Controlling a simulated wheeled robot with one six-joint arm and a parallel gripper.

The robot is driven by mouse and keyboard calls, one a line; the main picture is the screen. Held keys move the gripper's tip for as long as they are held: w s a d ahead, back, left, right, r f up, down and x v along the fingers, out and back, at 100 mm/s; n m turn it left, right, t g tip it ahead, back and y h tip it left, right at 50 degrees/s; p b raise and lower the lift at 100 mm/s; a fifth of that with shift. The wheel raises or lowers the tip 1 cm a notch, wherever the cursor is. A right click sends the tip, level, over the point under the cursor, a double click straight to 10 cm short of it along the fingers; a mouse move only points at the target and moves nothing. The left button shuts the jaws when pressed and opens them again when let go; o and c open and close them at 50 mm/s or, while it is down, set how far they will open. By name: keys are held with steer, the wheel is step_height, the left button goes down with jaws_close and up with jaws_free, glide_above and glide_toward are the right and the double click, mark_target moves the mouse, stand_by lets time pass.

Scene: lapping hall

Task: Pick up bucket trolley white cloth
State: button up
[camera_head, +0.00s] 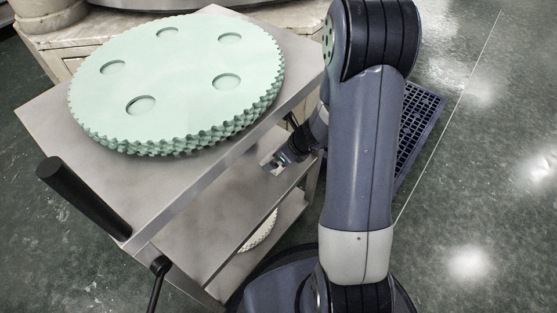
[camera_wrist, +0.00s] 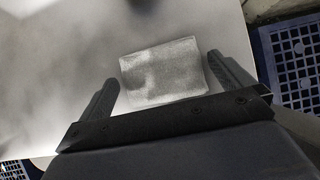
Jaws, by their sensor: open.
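A pale, roughly rectangular folded white cloth (camera_wrist: 163,75) lies on a grey shelf surface in the wrist view. My gripper (camera_wrist: 162,68) is open, with one finger on each side of the cloth and a gap on the left and right. I cannot tell how high the fingers are above the shelf. In the head view my gripper (camera_head: 277,165) reaches in over the middle shelf of the grey metal trolley (camera_head: 185,222), below its top. The cloth is hard to make out there, and my arm hides part of the trolley's right side.
Several stacked pale green toothed discs (camera_head: 178,75) cover much of the trolley top. A black handle (camera_head: 85,198) stands at its left corner. A white toothed disc (camera_head: 260,232) lies on the lower shelf. A blue grating (camera_head: 418,125) lies on the floor to the right, with open floor beyond.

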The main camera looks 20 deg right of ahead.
mark_target(273, 151)
steer(key=shift+a+f, duration=0.1)
steer(key=shift+f, duration=0.05)
steer(key=shift+c, duration=0.2)
steer(key=c, duration=0.8)
steer(key=shift+o, duration=0.2)
steer(key=shift+r+p, duration=0.8)
steer(key=shift+r, duration=0.1)
step_height(273, 151, up, 2)
steer(key=shift+r+p, duration=0.1)
steer(key=shift+p, duration=0.65)
steer(key=s+d, duration=1)
steer(key=s, duration=0.4)
steer(key=shift+s+d+f, duration=0.25)
steer(key=shift+d, duration=0.05)
